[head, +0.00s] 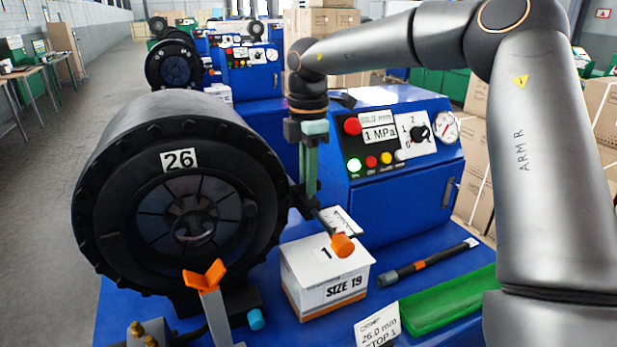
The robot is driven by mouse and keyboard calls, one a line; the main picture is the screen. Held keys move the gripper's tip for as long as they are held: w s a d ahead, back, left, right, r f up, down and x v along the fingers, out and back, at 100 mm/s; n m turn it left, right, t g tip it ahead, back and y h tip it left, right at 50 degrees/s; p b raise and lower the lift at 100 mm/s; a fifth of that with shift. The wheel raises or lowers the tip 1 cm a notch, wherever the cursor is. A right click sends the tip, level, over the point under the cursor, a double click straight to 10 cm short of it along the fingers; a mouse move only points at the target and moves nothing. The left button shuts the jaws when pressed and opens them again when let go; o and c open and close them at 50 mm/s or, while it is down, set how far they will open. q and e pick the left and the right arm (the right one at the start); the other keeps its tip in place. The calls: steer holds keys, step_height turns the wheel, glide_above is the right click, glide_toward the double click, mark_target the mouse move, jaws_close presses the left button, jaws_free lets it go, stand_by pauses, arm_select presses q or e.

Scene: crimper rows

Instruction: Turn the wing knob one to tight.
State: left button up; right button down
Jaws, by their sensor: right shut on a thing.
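My right gripper (304,206) points down beside the right side of the black crimper head (120,165), which is labelled 26. It is shut on a dark part at its fingertips; its fingers partly hide that part. A thin dark rod with an orange end (342,245) reaches from there towards the front right. I cannot tell whether the held part is wing knob one, or how tight it is. An orange forked piece (206,276) stands on a grey post in front of the crimper.
A white SIZE 19 box (326,278) stands close below the gripper. A blue control cabinet (392,196) with buttons and a gauge is behind it. A dark rod-shaped tool (400,273) and a green tray (445,303) lie on the blue bench at right.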

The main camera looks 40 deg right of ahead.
steer(key=c, duration=0.9)
jaws_free()
step_height(320, 180, up, 12)
steer(key=shift+r+p, duration=0.25)
steer(key=shift+p, duration=0.45)
